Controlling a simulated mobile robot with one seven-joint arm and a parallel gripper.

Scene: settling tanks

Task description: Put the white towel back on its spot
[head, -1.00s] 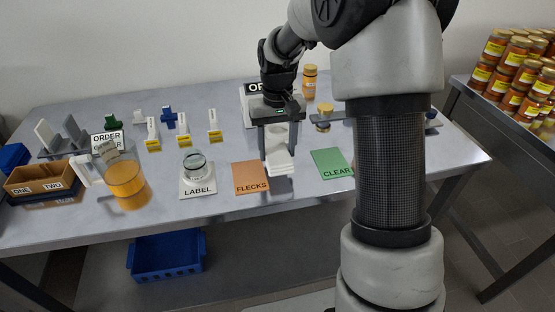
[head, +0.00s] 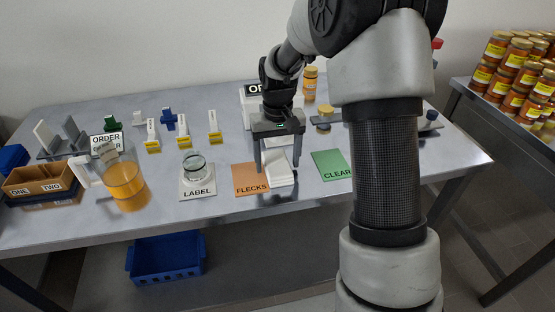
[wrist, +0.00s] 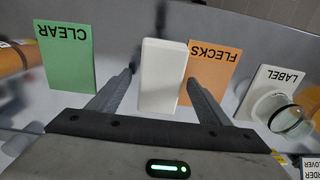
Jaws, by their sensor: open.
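The white towel (head: 282,173) is a flat, pale folded block lying on the grey table, between the orange FLECKS card (head: 250,180) and the green CLEAR card (head: 331,165). It sits close against the FLECKS card; I cannot tell if it overlaps its edge. My gripper (head: 277,161) points down over the towel and is open. In the wrist view the towel (wrist: 162,75) shows between the two spread fingers (wrist: 161,77), with a gap on each side. No marked spot for the towel can be made out.
A glass jar (head: 194,164) stands on the LABEL card (head: 197,189). A jug of amber liquid (head: 123,180) stands further left, beside the ONE/TWO box (head: 38,178). A white box (head: 258,102) and a honey jar (head: 309,84) stand behind my gripper. The table's front strip is clear.

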